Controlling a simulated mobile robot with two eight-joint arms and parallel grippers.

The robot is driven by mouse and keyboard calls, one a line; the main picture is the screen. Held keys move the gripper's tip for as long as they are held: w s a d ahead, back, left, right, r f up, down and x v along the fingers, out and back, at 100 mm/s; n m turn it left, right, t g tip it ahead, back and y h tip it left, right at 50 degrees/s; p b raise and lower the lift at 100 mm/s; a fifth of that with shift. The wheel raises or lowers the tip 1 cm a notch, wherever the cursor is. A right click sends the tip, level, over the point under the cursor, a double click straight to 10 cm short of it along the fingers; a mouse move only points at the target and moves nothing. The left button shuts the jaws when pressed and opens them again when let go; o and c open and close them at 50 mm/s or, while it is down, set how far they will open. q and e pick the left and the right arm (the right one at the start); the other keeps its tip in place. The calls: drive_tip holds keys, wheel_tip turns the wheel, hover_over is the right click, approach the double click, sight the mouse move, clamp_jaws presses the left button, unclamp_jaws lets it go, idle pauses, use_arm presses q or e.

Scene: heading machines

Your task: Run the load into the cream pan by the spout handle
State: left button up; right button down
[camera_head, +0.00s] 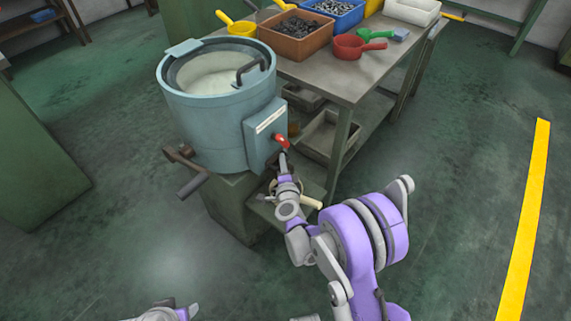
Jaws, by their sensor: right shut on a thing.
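A blue-grey drum (207,124) stands upright on a green stand, with pale contents (212,75) inside. A box on its front side carries the red spout handle (280,141). My right gripper (284,158) is at this handle and shut on it. The cream pan shows only in part below the spout, behind my right gripper; its cream handle (312,202) sticks out to the right. What is in the pan is hidden. Part of my left arm (165,313) shows at the bottom edge, and its jaws cannot be made out.
A grey table (345,82) behind the drum holds an orange bin (296,46), a blue bin, and red, green and yellow scoops. A metal tray (328,138) lies on its lower shelf. A crank (191,186) juts from the drum's left. The floor in front is clear.

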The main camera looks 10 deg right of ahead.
drive_tip(key=c, duration=1.2)
unclamp_jaws()
drive_tip(key=shift+w+a, duration=0.1)
drive_tip(key=shift+a, duration=0.1)
drive_tip(key=shift+o, duration=0.2)
drive_tip(key=p+v, duration=0.1)
drive_tip(key=v, duration=1)
drive_tip(key=shift+d, duration=0.1)
